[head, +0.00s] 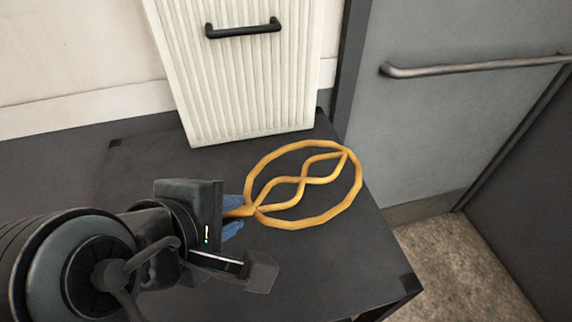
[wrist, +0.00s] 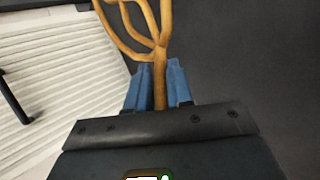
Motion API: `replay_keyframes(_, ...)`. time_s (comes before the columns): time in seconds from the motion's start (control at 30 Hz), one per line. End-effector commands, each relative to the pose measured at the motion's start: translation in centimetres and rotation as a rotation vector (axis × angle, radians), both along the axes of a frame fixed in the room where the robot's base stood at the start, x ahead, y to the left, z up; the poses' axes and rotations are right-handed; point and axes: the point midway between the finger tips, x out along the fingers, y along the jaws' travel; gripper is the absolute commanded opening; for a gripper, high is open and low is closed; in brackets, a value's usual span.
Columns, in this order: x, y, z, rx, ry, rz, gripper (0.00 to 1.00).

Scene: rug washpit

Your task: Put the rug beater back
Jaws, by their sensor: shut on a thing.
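The rug beater (head: 304,181) is a yellow-orange looped cane head with a twisted middle on a thin handle. My gripper (head: 234,216) is shut on its handle just below the loop, over the dark table top (head: 320,265). In the wrist view the blue fingers of my gripper (wrist: 160,88) stand on either side of the rug beater handle (wrist: 160,62). The loop runs out of the top of that view. Most of the handle is hidden behind my gripper. I cannot tell whether the loop touches the table.
A white ribbed panel (head: 240,90) with a black handle (head: 243,30) stands at the back of the table; its ribs also show in the wrist view (wrist: 55,90). A grey door (head: 440,120) with a bar handle (head: 470,66) is at the right. The table's right front is clear.

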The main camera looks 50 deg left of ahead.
Motion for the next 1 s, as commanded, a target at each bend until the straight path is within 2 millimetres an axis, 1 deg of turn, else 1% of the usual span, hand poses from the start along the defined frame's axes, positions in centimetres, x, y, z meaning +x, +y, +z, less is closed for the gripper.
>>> replay_keyframes(0.1,0.8,0.9,-0.6,0.001,0.000,-0.001,0.00)
replay_keyframes(0.27,1.0,1.2,-1.3,0.001,-0.001,0.000,0.00)
replay_keyframes(0.53,0.9,1.2,-4.7,0.000,0.000,0.001,0.00)
replay_keyframes(0.73,1.0,1.1,-4.9,0.003,0.000,0.000,0.00)
replay_keyframes(0.77,1.0,1.1,-4.9,0.002,0.001,-0.001,0.22)
replay_keyframes(0.87,1.0,1.1,-4.9,0.001,0.000,-0.001,0.31)
replay_keyframes(1.0,1.0,1.1,-4.9,0.001,0.000,-0.001,0.32)
